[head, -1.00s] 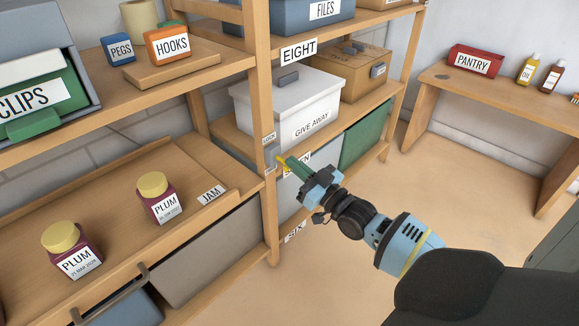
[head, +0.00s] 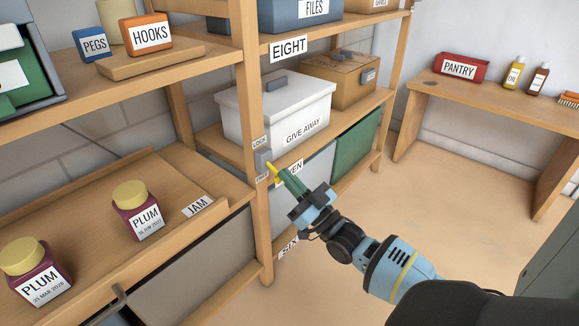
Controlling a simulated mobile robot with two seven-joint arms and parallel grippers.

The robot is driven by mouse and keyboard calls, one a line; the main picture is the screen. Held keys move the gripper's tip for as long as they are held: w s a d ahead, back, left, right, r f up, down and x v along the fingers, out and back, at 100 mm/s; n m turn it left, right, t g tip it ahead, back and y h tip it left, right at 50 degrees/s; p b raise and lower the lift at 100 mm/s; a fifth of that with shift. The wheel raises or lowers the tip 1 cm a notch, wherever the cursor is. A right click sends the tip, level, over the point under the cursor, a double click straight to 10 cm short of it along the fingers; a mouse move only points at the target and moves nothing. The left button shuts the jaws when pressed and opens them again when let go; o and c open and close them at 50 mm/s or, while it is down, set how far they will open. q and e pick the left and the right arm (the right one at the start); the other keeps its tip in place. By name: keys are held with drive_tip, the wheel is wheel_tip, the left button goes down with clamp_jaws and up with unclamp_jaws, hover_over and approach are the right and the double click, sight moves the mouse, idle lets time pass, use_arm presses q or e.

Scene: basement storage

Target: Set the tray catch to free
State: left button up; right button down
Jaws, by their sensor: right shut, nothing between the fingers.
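The tray catch (head: 263,160) is a small grey block on the wooden shelf post, between a LOCK label (head: 260,143) above and a FREE label (head: 262,178) below. I cannot tell exactly where in its travel it sits. The wooden tray (head: 110,213) at the left carries a JAM label and two plum jars. My right gripper (head: 272,170) is shut and empty, its yellow tip just right of the catch's lower part; whether they touch I cannot tell. My left gripper is not in view.
A white GIVE AWAY box (head: 270,112) and a brown box (head: 345,78) stand on the shelf behind the post. The plum jars (head: 142,214) stand on the tray. A desk with a red PANTRY box (head: 459,68) is at the right. The floor between is clear.

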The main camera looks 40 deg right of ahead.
idle(0.3)
wheel_tip(320, 180, up, 4)
drive_tip(key=p, duration=0.3)
drive_tip(key=p+v, duration=0.1)
drive_tip(key=v, duration=1)
drive_tip(key=shift+f, duration=0.2)
drive_tip(key=shift+w+d, duration=0.1)
drive_tip(key=shift+w, duration=0.05)
